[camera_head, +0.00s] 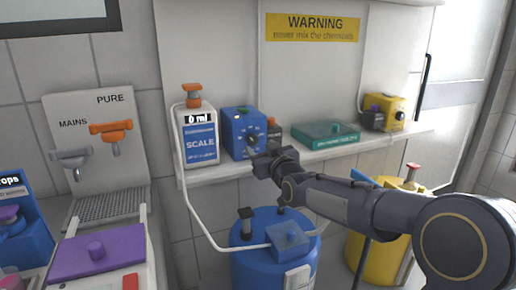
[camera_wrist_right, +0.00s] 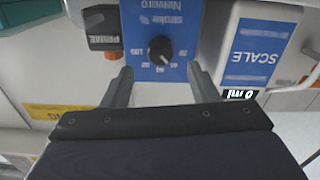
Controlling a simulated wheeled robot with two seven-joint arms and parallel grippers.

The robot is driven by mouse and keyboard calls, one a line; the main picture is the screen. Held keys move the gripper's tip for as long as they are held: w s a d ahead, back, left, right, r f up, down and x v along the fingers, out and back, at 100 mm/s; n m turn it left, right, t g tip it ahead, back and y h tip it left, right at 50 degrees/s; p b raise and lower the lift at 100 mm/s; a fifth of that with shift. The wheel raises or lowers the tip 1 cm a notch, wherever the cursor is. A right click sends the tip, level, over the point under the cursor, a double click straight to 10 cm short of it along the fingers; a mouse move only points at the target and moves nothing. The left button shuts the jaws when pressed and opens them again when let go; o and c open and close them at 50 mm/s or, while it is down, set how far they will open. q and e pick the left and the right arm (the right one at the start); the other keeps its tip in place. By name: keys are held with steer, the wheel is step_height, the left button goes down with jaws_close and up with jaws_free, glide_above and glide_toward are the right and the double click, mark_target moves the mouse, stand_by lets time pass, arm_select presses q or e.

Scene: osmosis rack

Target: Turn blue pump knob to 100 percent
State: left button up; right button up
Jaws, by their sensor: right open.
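The blue pump (camera_head: 236,126) stands on the shelf, just right of the scale. Its round black knob (camera_wrist_right: 160,49) shows in the right wrist view, where the picture is upside down, with printed numbers around it. I cannot tell clearly which number the knob's pointer faces. My right gripper (camera_head: 266,156) is in front of the pump's lower right part in the head view. In the right wrist view the right gripper (camera_wrist_right: 159,78) is open, its two fingers apart and empty, with the knob between and beyond their tips. My left gripper is not in view.
The white scale (camera_head: 200,140) stands left of the pump; a small dark and orange primer box (camera_wrist_right: 103,30) stands on its other side. A teal device (camera_head: 322,136) and a yellow pump (camera_head: 385,112) are farther right. A blue barrel (camera_head: 262,270) is below the shelf (camera_head: 215,174).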

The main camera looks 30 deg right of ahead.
mark_target(254, 141)
steer(key=w, duration=0.5)
steer(key=shift+d, duration=0.15)
steer(key=c, duration=1)
